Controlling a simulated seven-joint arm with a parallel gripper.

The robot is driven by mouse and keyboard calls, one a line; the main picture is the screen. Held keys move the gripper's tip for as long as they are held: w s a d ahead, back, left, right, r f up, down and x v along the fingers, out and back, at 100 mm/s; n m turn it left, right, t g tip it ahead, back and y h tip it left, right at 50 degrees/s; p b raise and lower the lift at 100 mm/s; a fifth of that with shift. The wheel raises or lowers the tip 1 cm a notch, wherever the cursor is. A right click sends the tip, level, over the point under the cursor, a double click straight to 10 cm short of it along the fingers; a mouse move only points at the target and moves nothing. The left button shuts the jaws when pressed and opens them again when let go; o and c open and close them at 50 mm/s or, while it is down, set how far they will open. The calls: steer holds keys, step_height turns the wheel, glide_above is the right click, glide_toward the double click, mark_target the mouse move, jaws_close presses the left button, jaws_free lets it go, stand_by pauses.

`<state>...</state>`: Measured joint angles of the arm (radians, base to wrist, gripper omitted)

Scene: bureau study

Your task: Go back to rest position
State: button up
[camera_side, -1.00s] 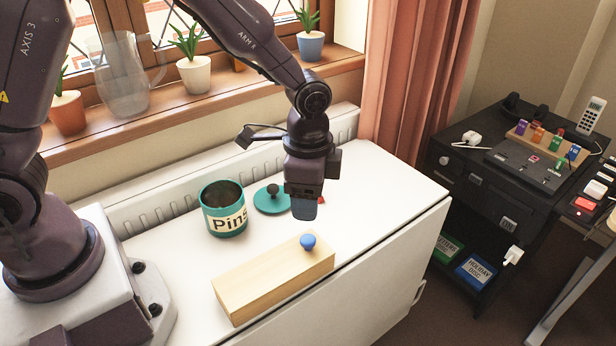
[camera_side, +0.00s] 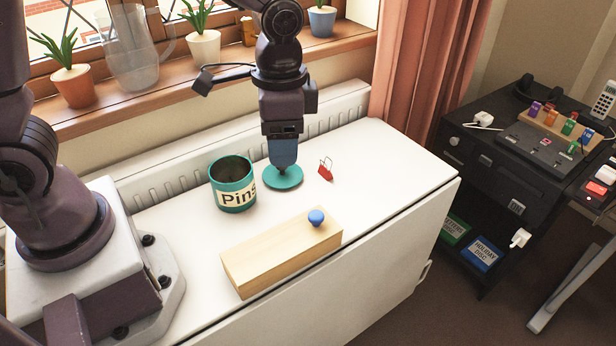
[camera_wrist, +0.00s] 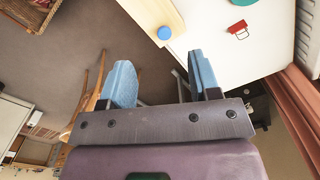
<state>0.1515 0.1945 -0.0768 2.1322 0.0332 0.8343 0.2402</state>
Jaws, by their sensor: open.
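My gripper (camera_side: 284,160) shows above the white table (camera_side: 400,170) in the side view, in front of or over the teal lid (camera_side: 284,180), which hides the lid's knob. In the wrist view my gripper (camera_wrist: 160,85) has its two blue fingers wide apart with nothing between them. The teal "Pins" tin (camera_side: 233,186) stands upright and open just left of the lid. A red binder clip (camera_side: 325,172) lies to the right of the lid. A wooden box (camera_side: 280,255) with a blue knob (camera_side: 316,217) sits near the table's front edge.
Behind the table are a radiator (camera_side: 340,106) and a windowsill with potted plants (camera_side: 72,85) and a clear jug (camera_side: 130,60). A pink curtain (camera_side: 425,70) hangs at the right. A black cabinet (camera_side: 500,160) stands farther right. The table's right end is clear.

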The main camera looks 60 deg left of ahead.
steer(key=s+a+r+n+t, duration=0.2)
steer(key=s+a+r+t, duration=0.1)
steer(key=s+r, duration=0.2)
steer(key=s+a+r+n+t, duration=0.2)
steer(key=s+a+r+n, duration=0.1)
steer(key=s+r, duration=0.3)
steer(key=shift+s+a+r+n+t, duration=0.3)
steer(key=shift+a+r+t, duration=0.15)
steer(key=shift+r, duration=0.5)
